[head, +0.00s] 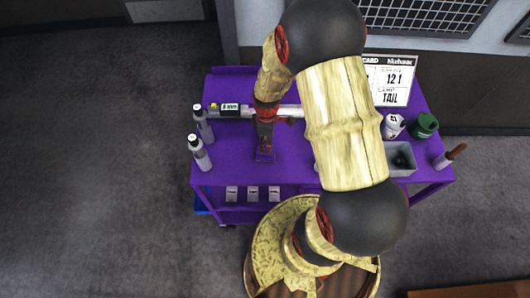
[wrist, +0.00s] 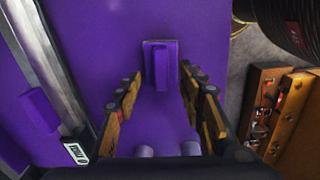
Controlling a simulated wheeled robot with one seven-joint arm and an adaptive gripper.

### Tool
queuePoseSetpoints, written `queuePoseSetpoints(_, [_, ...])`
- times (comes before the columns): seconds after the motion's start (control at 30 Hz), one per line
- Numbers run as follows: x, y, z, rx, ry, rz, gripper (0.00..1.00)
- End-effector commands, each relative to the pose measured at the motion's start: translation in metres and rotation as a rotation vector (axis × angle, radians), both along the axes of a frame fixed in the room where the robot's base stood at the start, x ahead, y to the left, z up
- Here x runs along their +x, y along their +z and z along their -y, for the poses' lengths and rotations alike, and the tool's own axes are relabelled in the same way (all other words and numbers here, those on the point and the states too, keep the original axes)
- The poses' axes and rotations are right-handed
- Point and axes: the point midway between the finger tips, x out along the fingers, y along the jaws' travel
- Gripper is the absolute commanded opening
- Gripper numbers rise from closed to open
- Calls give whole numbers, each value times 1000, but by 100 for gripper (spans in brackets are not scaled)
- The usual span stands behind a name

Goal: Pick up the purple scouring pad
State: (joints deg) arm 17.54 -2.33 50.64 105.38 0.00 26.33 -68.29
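The purple scouring pad (wrist: 160,67) seems to be the small raised purple block on the purple cart top in the wrist view. It is nearly the same colour as the surface. My gripper (wrist: 167,84) is open, with its wooden fingers spread to either side and the block just ahead between the tips. I cannot tell if a finger touches it. In the head view my gripper (head: 264,152) points down at the middle of the purple cart (head: 225,163). Its fingers and the block are too small there to tell apart.
Two grey bottles (head: 201,153) stand at the cart's left edge. A metal bar (wrist: 52,75) runs behind my gripper, with another purple block (wrist: 37,110) beyond it. A grey bin (head: 400,172), a white cup (head: 393,125), a green can (head: 425,125) and a sign (head: 392,80) are on the right.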

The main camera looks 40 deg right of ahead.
Motion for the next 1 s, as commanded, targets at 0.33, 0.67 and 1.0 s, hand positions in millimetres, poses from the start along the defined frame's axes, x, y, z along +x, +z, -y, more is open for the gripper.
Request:
queuePoseSetpoints(0.33, [-1, -36, -3, 1, -1, -3, 39])
queuePoseSetpoints(0.67, [1, -56, -3, -1, -2, 1, 39])
queuePoseSetpoints(1.0, [1, -56, -3, 0, -2, 0, 24])
